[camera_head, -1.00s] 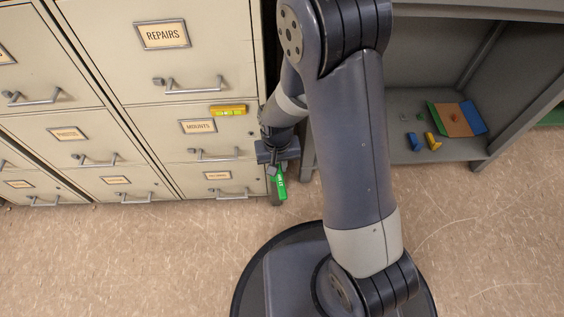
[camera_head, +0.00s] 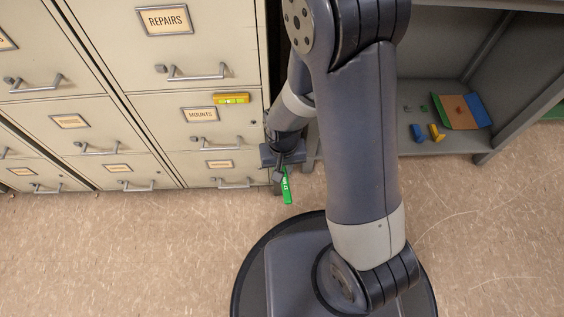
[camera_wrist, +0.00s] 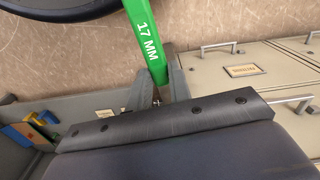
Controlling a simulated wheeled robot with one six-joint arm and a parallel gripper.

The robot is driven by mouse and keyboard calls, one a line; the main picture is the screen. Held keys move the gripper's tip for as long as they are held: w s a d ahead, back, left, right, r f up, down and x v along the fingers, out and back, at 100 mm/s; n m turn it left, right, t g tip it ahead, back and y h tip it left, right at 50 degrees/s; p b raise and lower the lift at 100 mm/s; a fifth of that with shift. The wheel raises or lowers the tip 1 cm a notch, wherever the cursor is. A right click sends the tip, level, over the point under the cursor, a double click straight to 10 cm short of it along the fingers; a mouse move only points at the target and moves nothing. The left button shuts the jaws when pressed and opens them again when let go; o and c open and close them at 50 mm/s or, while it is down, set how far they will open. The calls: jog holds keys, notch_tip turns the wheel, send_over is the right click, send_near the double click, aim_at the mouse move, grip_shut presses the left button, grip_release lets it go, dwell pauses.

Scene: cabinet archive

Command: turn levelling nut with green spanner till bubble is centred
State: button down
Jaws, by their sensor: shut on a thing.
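My gripper (camera_head: 281,171) is shut on the green spanner (camera_head: 287,190), low beside the cabinet's right front corner. In the wrist view the spanner (camera_wrist: 146,38) runs up from between the fingers (camera_wrist: 163,88) and bears the mark "17 MM"; its far end is out of the picture. The yellow spirit level (camera_head: 231,99) is on the cabinet (camera_head: 170,110) front, above the MOUNTS label. Its vial is bright yellow-green, but the bubble is too small to place. The levelling nut cannot be made out; the cabinet's bottom corner is partly behind my gripper.
A grey open shelf unit (camera_head: 482,158) stands to the right. On it lie a tri-coloured board (camera_head: 460,111), a blue piece (camera_head: 417,133), a yellow piece (camera_head: 436,132) and small green bits. Drawer handles (camera_head: 236,184) stick out from the cabinet. The floor (camera_head: 120,255) in front is clear.

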aim_at(289, 189)
jog(key=shift+s, duration=0.2)
jog(key=shift+s+d, duration=0.15)
jog(key=shift+s, duration=1.05)
jog(key=shift+s+d, duration=0.1)
jog(key=shift+s, duration=1.1)
jog(key=shift+s+d+r, duration=0.1)
jog(key=shift+s+d, duration=0.05)
jog(key=shift+d, duration=0.15)
jog(key=shift+w+a, duration=0.15)
jog(key=shift+w, duration=1.05)
jog(key=shift+w+a, duration=0.15)
jog(key=shift+w, duration=1)
jog(key=shift+w, duration=0.15)
jog(key=shift+w+a+p, duration=0.15)
jog(key=shift+w+p, duration=0.05)
jog(key=shift+w, duration=1)
jog(key=shift+w+a+p, duration=0.15)
jog(key=shift+w+p, duration=0.05)
jog(key=shift+w, duration=1)
